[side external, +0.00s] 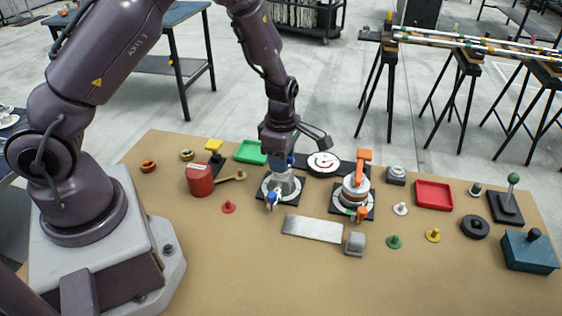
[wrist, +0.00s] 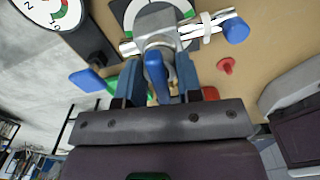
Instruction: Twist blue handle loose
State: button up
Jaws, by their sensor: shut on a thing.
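The blue handle (wrist: 155,75) sits on top of a grey valve body (wrist: 158,28), between my gripper's two fingers. My gripper (wrist: 158,68) points down over it and is shut on the handle. In the side view, my gripper (side external: 286,160) is above the left valve (side external: 284,184), which stands on a round white dial plate, and mostly hides the handle. A blue end knob (side external: 271,199) shows low on this valve; a blue knob (wrist: 236,31) also shows at the right in the wrist view.
A second valve with an orange handle (side external: 364,170) stands close to the right. A round gauge (side external: 323,164) lies behind. A red cylinder (side external: 201,180), green tray (side external: 251,152), red tray (side external: 434,195), metal plate (side external: 312,228) and several small knobs surround them. The front of the table is clear.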

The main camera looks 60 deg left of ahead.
jog(key=n, duration=0.6)
jog(key=o, duration=0.6)
jog(key=shift+r, duration=3.75)
